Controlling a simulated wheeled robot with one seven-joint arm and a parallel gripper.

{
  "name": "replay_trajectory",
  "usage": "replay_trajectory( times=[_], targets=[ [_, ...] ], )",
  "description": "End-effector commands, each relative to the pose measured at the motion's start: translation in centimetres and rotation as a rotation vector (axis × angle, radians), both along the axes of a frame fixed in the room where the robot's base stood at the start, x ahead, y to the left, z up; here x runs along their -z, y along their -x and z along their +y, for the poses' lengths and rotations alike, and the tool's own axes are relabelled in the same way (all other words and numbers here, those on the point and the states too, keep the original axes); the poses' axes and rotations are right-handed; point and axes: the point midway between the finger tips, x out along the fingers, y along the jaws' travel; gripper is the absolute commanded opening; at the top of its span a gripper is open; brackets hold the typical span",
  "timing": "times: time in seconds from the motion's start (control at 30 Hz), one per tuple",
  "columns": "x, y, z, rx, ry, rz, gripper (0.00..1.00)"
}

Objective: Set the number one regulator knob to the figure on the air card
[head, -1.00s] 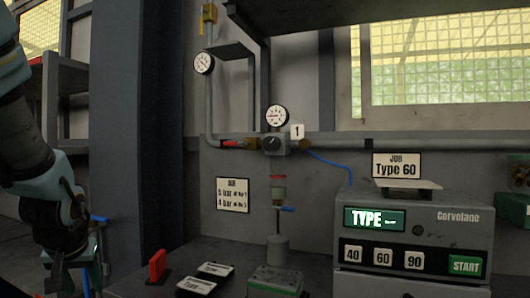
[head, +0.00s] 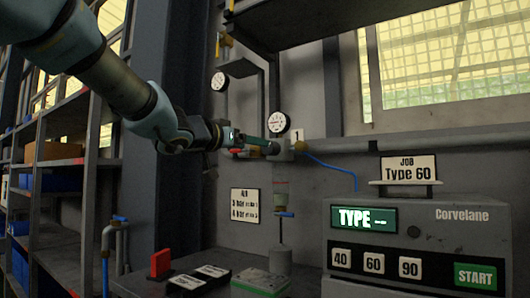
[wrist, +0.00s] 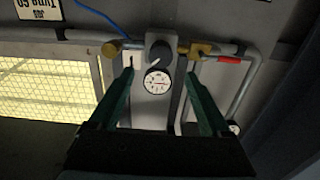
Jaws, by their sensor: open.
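The number one regulator (head: 284,151) sits on the wall pipe, with a round gauge (head: 278,123) above it and a white "1" tag (head: 298,134) beside it. The air card (head: 244,205) hangs on the wall below; its lines seem to read 3 bar and 4 bar, the small text being unclear. My gripper (head: 262,145) is in front of the regulator, partly covering it. In the wrist view, upside down, the dark round knob (wrist: 158,50) and the gauge (wrist: 157,82) show between the open fingers of my gripper (wrist: 160,72). I cannot tell whether they touch the knob.
A red-handled valve (head: 237,153) lies left of the regulator on the pipe. A second gauge (head: 219,81) is up left.

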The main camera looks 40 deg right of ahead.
Motion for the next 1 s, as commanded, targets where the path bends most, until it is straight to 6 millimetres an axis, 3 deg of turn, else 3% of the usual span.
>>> replay_trajectory(
  times=[0.3, 0.5, 0.93, 1.0],
  targets=[
    [0.1, -1.5, -5.7, 0.0, -0.002, 0.001, 0.82],
    [0.1, -2.2, -8.2, -0.002, -0.002, 0.001, 0.82],
    [0.1, -2.5, -9.2, -0.004, -0.002, 0.001, 0.82],
    [0.1, -2.5, -9.2, -0.004, -0.002, 0.001, 0.75]
  ],
)
